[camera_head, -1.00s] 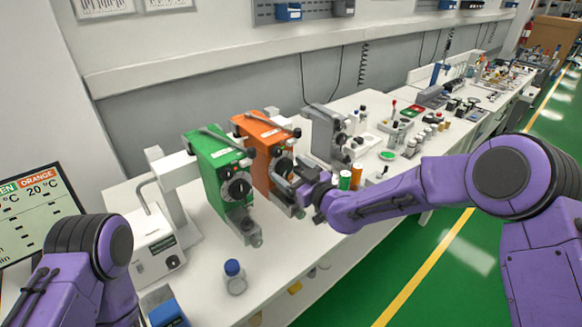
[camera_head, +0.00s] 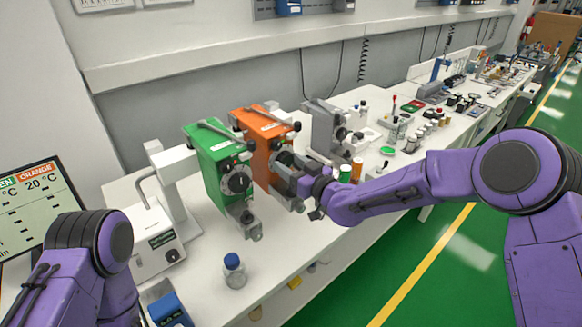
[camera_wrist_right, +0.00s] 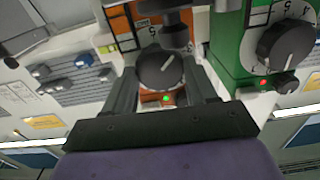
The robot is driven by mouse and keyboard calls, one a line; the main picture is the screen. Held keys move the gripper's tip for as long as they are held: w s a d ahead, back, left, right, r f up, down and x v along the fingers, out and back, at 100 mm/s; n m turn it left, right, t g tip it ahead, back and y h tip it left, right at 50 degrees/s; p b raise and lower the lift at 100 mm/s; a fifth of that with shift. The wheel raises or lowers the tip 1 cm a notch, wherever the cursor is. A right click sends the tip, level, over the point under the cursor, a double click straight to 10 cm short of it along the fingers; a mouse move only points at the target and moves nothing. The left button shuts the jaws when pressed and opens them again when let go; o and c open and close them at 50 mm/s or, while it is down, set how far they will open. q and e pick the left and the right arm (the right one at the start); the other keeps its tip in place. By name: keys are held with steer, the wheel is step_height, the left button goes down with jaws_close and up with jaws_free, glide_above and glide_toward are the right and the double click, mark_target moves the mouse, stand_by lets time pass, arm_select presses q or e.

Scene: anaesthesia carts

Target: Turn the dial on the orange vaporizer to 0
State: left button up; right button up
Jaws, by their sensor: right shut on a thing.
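The orange vaporizer (camera_head: 262,140) stands on the white bench between the green vaporizer (camera_head: 217,165) and a grey unit. Its black dial (camera_wrist_right: 160,68) with a pale pointer line faces the right wrist camera. My right gripper (camera_head: 288,172) is at the front of the orange vaporizer; in the wrist view (camera_wrist_right: 163,78) its two fingers stand on either side of the dial, shut on it. A small green light shows beside the dial. The dial's scale is mostly hidden. My left arm (camera_head: 90,260) is at the lower left; its gripper is out of frame.
The green vaporizer's own dial (camera_wrist_right: 287,45) is close beside my right gripper. A grey vaporizer (camera_head: 325,128) stands on the other side. A blue-capped bottle (camera_head: 234,271) is on the bench in front. A screen (camera_head: 38,215) stands at the left.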

steer(key=shift+f+m+b, duration=0.1)
steer(key=shift+m+b, duration=0.35)
steer(key=shift+m, duration=1.65)
steer(key=o, duration=1.1)
steer(key=shift+c, duration=0.2)
